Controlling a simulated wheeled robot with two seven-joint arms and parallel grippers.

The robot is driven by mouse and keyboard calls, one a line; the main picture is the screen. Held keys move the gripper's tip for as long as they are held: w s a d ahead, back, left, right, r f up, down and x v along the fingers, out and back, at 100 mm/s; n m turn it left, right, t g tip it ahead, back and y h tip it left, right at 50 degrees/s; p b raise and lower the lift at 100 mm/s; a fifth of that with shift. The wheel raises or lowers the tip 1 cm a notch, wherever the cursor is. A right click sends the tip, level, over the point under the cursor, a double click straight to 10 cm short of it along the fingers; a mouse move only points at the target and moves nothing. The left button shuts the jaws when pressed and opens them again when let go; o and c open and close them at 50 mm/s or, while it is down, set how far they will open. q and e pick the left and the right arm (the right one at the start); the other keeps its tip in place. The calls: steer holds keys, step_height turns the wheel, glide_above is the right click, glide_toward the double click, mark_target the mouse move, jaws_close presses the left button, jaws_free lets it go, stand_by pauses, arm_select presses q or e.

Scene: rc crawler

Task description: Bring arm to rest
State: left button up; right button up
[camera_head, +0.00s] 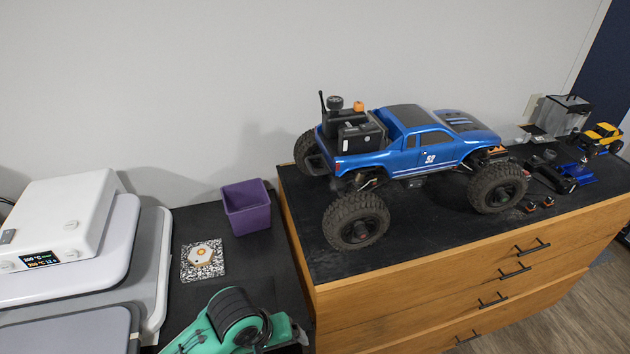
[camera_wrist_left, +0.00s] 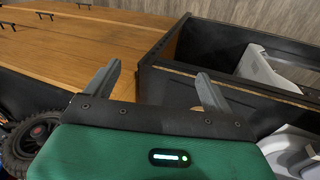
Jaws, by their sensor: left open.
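My left gripper (camera_wrist_left: 159,72) shows in the left wrist view, with its two grey fingers apart and nothing between them. Its green body fills the bottom of that view. Beyond the fingers lie a wooden drawer front (camera_wrist_left: 80,40) with dark handles and the edge of a dark box-like unit (camera_wrist_left: 165,85). Neither gripper's fingers show in the head view. My right gripper is out of sight. The blue RC crawler (camera_head: 418,150) stands upright on its wheels on the black top of the wooden drawer cabinet (camera_head: 400,300). A crawler-like wheel (camera_wrist_left: 32,140) shows at lower left in the wrist view.
A white heat machine (camera_head: 60,215) stands at the left. A purple bin (camera_head: 246,207) and a patterned tile (camera_head: 203,260) with a hexagonal piece sit on the dark surface. A yellow toy vehicle (camera_head: 600,134) and small parts are at the cabinet's far right.

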arm_select(q)
steer(key=s+a+f+m+t+y, duration=0.2)
steer(key=s+a+m+y, duration=0.15)
steer(key=s+a, duration=1)
step_height(320, 180, down, 37)
steer(key=w+a+m+g+b, duration=0.1)
steer(key=w+a+b, duration=0.1)
steer(key=b, duration=0.5)
steer(key=s+a+f+b, duration=0.1)
steer(key=s+f+b, duration=0.1)
steer(key=s+f, duration=0.8)
steer(key=s+a+f+g+b, duration=0.1)
steer(key=s+a+f+b, duration=0.1)
steer(key=s+f, duration=0.7)
step_height(320, 180, down, 7)
steer(key=shift+s+r+g+b, duration=0.1)
steer(key=shift+s+g+b, duration=0.25)
steer(key=shift+b, duration=0.4)
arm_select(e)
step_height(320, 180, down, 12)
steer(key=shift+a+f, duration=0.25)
arm_select(q)
steer(key=shift+a+h, duration=0.1)
steer(key=shift+h, duration=0.15)
steer(key=shift+c, duration=0.5)
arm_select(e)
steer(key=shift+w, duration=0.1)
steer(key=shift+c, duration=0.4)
